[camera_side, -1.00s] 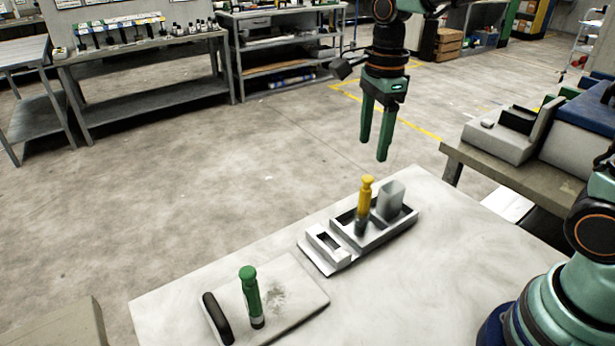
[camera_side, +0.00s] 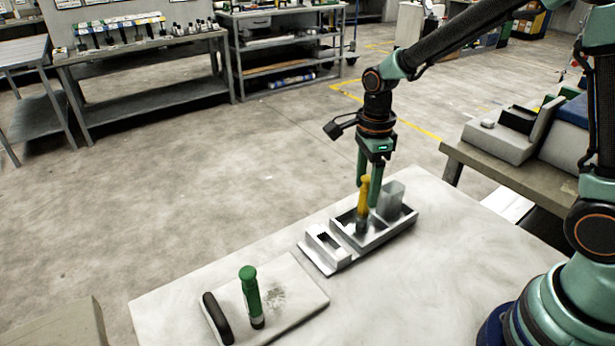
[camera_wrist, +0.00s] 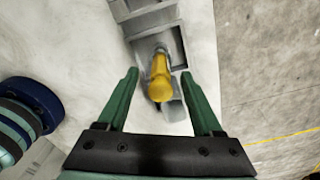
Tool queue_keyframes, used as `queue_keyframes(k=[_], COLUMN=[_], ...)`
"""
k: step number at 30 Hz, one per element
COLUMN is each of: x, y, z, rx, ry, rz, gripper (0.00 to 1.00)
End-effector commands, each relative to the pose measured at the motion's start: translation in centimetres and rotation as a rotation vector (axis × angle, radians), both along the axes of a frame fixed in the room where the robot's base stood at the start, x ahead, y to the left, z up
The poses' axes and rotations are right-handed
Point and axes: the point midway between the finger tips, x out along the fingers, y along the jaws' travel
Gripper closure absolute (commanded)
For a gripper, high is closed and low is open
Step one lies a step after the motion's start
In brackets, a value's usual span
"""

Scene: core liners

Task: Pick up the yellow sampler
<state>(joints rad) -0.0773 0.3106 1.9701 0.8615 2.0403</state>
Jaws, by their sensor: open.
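The yellow sampler (camera_side: 364,200) stands upright in the grey tray (camera_side: 345,262) on the white table, its dark lower end inside a compartment. In the wrist view the sampler's yellow top (camera_wrist: 160,82) shows between the two green fingers. My gripper (camera_side: 368,199) is open and points down, one finger on each side of the sampler's upper part. In the wrist view a gap shows between the sampler and each finger of my gripper (camera_wrist: 160,80). The near side of the sampler is clear in the side view; its tip is hidden in the tray.
A green sampler (camera_side: 250,295) stands on a pale board (camera_side: 300,310) at the front left, next to a black handle-like piece (camera_side: 217,318). The table's right part is bare.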

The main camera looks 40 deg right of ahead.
Motion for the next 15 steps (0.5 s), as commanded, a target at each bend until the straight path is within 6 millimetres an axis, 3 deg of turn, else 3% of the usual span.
queue_keyframes(k=[4,12,15], x=[0.0,0.0,0.0], y=[0.0,0.0,0.0], z=[-1.5,-1.7,-1.7], rx=[0.0,0.0,0.0], ry=[0.002,-0.001,-0.001], rz=[0.0,0.0,0.0], gripper=[0.33,0.33,0.71])
